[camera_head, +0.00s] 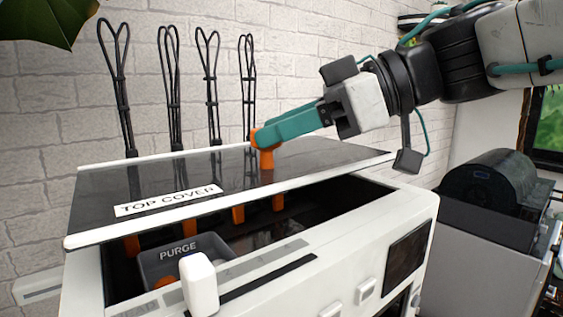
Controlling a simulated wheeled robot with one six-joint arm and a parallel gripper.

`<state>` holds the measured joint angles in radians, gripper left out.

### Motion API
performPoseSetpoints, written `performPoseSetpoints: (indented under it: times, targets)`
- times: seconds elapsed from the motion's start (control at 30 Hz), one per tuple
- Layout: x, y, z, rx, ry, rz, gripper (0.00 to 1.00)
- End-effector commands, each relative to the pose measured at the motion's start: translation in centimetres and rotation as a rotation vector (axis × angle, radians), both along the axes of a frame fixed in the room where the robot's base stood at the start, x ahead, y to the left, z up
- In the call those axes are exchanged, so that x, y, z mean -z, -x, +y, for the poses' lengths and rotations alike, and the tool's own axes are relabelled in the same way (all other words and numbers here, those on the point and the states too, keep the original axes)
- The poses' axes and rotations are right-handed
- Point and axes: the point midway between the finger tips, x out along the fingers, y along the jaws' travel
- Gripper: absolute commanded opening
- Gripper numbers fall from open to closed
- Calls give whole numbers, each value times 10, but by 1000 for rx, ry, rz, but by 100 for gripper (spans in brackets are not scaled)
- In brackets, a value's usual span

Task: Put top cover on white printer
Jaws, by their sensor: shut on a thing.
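The top cover (215,188) is a dark glossy panel with a white rim and a "TOP COVER" label. It lies over the back part of the white printer (290,276) and looks slightly tilted. The printer's front top opening shows uncovered below the cover's front edge. My gripper (266,138), with teal fingers and orange tips, comes in from the upper right. Whether the cover's back edge touches the printer is hidden.
A grey PURGE bin (180,258) sits inside the printer opening at the front left. A white block (199,284) stands at the front rim. A dark-topped machine (492,195) stands at the right.

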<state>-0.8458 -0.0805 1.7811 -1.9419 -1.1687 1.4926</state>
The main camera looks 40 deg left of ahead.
Motion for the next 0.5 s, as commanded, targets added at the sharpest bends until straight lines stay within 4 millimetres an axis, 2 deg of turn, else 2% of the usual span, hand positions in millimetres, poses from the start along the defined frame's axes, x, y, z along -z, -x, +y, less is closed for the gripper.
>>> performPoseSetpoints:
  times: [0.13, 0.33, 0.5]
  targets:
    - [10, 0, 0, 1, -1, 1, 0]
    - [38, 1, 1, -2, 0, 2, 0]
    - [40, 1, 1, -3, -2, 0, 0]
